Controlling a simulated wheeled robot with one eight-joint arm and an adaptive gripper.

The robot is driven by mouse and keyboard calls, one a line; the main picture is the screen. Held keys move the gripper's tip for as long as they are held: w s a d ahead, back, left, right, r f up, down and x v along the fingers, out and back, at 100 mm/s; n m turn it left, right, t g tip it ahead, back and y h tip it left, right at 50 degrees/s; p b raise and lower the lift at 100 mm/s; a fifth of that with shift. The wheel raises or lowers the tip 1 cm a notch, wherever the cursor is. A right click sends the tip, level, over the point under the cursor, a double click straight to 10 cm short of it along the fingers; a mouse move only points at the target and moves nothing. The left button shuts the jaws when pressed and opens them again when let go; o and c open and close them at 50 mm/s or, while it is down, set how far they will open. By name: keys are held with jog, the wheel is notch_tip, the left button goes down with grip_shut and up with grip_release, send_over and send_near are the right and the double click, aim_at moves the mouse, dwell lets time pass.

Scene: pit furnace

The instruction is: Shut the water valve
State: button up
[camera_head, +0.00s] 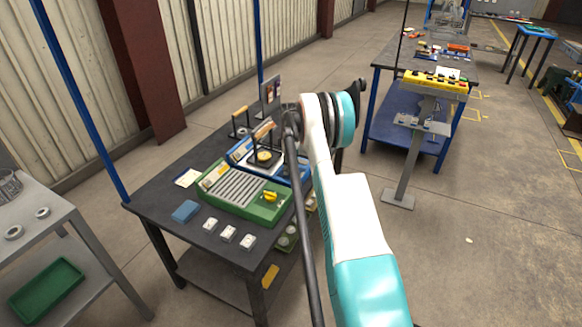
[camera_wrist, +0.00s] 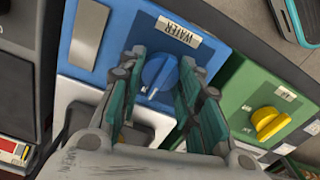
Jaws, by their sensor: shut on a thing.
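The water valve is a round blue knob (camera_wrist: 159,74) on a blue panel (camera_wrist: 115,30), below a label reading WATER (camera_wrist: 179,31) in the wrist view. My gripper (camera_wrist: 160,78) has one teal-and-dark finger on each side of the knob and is shut on it. A small mark shows on the panel just below the knob. In the head view the blue unit (camera_head: 238,150) stands on the dark table, partly hidden by my arm. The knob and my gripper's fingertips are hidden there behind my arm.
A green unit (camera_head: 230,200) with a yellow knob (camera_wrist: 268,122) stands close beside the blue panel. White blocks (camera_head: 228,233) and a blue block (camera_head: 185,211) lie on the table (camera_head: 150,205). Wooden-handled tools stand near the blue unit. Open floor lies to the right.

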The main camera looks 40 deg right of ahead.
jog(key=shift+n, duration=0.3)
jog(key=o, duration=1)
jog(key=shift+o, duration=0.2)
notch_tip(320, 180, up, 12)
dwell(0.3)
